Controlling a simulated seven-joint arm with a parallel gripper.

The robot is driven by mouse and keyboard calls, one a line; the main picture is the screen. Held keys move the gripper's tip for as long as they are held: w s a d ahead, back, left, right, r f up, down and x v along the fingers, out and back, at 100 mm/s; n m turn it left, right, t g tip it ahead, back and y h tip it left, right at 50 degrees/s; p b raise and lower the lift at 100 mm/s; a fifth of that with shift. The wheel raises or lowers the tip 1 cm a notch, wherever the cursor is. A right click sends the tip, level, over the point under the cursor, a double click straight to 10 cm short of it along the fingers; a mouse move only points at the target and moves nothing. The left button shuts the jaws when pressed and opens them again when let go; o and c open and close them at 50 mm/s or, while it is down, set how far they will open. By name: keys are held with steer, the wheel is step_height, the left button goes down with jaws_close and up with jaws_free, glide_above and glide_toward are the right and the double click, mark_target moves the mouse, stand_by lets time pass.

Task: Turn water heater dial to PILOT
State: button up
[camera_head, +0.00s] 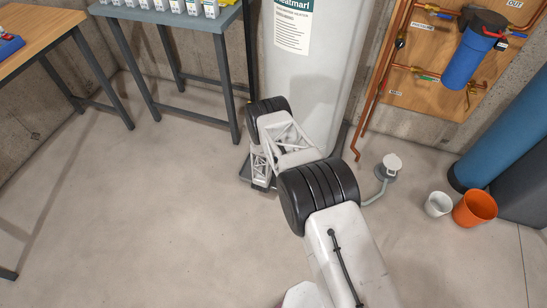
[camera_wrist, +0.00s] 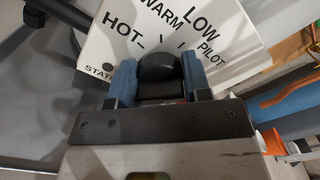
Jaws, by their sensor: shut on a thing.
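The black dial (camera_wrist: 160,68) shows in the wrist view on a white control panel (camera_wrist: 100,48) lettered HOT, WARM, LOW, PILOT and STATUS. My gripper (camera_wrist: 160,76) is shut on the dial, with one blue finger on each side of it. PILOT stands to the right of the dial and HOT to the upper left. I cannot tell which mark the dial points to. In the head view the pale water heater tank (camera_head: 310,75) stands at top center. My arm reaches its lower part; the dial is hidden there and I cannot make out the fingers.
A blue filter (camera_head: 470,58) and copper pipes (camera_head: 373,95) are on the wood board to the right. A small white floor fitting (camera_head: 391,163), a white bucket (camera_head: 438,204) and an orange bucket (camera_head: 475,208) stand right of my arm. The floor at left is clear.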

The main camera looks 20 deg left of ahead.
steer(key=o, duration=0.9)
steer(key=shift+s, duration=3.9)
